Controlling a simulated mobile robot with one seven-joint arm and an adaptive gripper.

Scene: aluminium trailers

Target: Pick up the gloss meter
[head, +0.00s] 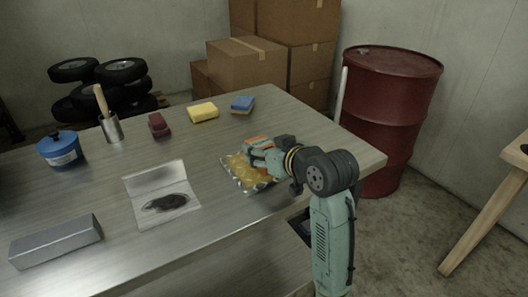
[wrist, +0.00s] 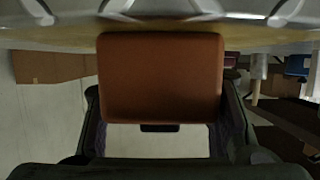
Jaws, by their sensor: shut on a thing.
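The gloss meter, a small boxy thing with an orange face (head: 257,142), is between the fingers of my gripper (head: 262,153). In the wrist view its plain orange-brown face (wrist: 160,78) fills the middle, with a dark finger on each side. My gripper is shut on it, over a shiny tray with yellow rounded bumps (head: 240,177) near the table's right edge. Part of the gloss meter is hidden by the fingers. I cannot tell whether it touches the tray.
The metal table (head: 110,240) also bears a grey box (head: 55,243), an open sheet with a dark smear (head: 163,188), a blue pot (head: 60,150), a brush in a cup (head: 111,128), a maroon block (head: 158,125) and yellow (head: 203,113) and blue (head: 242,104) sponges. A red drum (head: 390,110) stands behind.

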